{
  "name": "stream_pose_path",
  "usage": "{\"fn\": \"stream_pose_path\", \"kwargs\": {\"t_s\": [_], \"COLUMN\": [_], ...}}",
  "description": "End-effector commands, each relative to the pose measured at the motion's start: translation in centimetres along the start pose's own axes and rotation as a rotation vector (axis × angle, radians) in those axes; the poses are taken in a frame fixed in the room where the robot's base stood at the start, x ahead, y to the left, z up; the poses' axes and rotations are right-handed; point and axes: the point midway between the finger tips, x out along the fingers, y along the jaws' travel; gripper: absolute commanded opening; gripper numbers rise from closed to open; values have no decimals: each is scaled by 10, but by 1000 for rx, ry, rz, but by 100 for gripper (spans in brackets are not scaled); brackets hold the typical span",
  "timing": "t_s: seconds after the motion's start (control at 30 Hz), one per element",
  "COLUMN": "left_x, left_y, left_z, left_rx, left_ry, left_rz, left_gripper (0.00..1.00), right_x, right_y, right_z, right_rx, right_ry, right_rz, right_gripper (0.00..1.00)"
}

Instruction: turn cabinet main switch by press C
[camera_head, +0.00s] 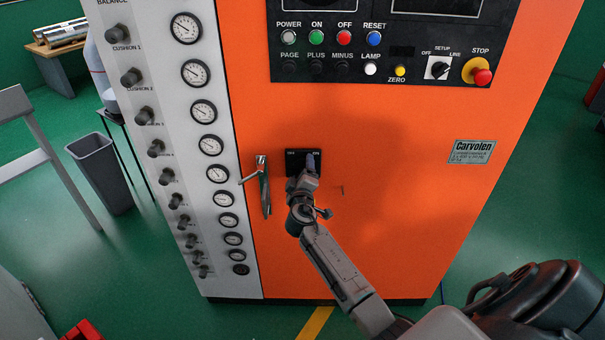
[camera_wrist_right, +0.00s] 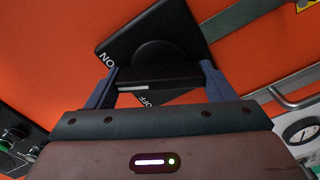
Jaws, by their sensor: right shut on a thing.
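The orange cabinet (camera_head: 400,220) stands in front of me. Its main switch (camera_head: 294,161) is a black square plate with OFF and ON labels, low on the front. In the right wrist view the switch plate (camera_wrist_right: 125,40) looks tilted, with ON at the left and OFF below the knob. My right gripper (camera_head: 311,163) is at the switch. It also shows in the wrist view (camera_wrist_right: 157,76), its two fingers on either side of the black knob (camera_wrist_right: 158,77), shut on it. In the head view the gripper hides part of the knob. My left gripper is not in view.
A metal door handle (camera_head: 264,185) sits just left of the switch. A white panel with several gauges (camera_head: 203,112) and knobs is further left. The control panel with buttons and a red stop button (camera_head: 482,77) is above. A grey bin (camera_head: 100,172) stands left of the cabinet.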

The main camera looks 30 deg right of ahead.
Motion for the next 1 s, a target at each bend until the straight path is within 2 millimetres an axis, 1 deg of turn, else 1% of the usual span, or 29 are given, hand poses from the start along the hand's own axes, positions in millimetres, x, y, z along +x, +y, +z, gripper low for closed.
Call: {"fn": "stream_pose_path", "kwargs": {"t_s": [0.2, 0.47, 1.0], "left_x": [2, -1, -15], "left_y": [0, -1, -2], "left_z": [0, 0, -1], "left_rx": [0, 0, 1], "left_ry": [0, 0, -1], "left_rz": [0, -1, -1], "left_gripper": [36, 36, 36], "right_x": [0, 0, 0], "right_y": [-1, -1, -1], "right_z": [0, 0, 1], "right_rx": [-207, -455, -959], "right_ry": [0, 0, 0], "right_rz": [0, 0, -1], "right_gripper": [54, 54, 54]}}
